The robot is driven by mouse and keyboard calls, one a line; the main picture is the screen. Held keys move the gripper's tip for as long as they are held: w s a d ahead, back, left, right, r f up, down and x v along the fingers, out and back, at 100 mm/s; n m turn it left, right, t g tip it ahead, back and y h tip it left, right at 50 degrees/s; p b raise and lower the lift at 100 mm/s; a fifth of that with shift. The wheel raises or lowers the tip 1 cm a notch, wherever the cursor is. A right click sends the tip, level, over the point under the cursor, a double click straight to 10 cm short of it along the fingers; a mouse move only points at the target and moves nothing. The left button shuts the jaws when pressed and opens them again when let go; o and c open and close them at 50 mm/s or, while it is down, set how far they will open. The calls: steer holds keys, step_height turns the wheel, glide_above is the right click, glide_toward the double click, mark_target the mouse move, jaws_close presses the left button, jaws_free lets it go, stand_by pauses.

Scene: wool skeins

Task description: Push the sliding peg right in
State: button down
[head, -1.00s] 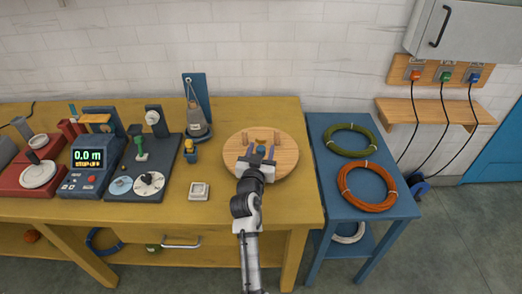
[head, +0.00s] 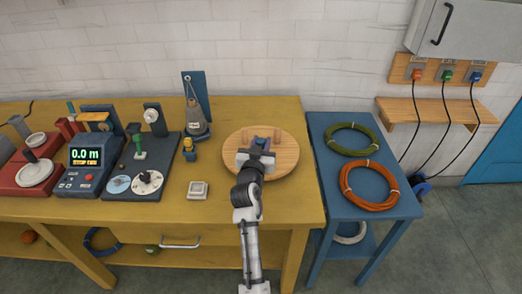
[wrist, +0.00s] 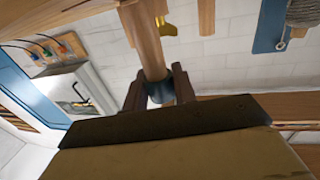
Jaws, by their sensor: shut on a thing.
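The round wooden board (head: 286,163) lies at the right end of the yellow bench. Short wooden posts (head: 246,137) stand on its far part. My gripper (head: 262,148) is over the middle of the board and hides much of what is there.
A white square dish (head: 198,190) and a small yellow-and-blue piece (head: 190,150) stand left of the board. A blue side table (head: 385,212) with coiled hoses is at the right.

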steer(key=c, duration=1.1)
jaws_free()
steer(key=shift+c, duration=0.2)
steer(key=shift+s, duration=0.1)
steer(key=s+a+b, duration=0.2)
steer(key=s+b, duration=0.2)
steer(key=s, duration=0.9)
steer(key=shift+s+a, duration=0.2)
steer(key=shift+a, duration=0.15)
steer(key=shift+c, duration=0.3)
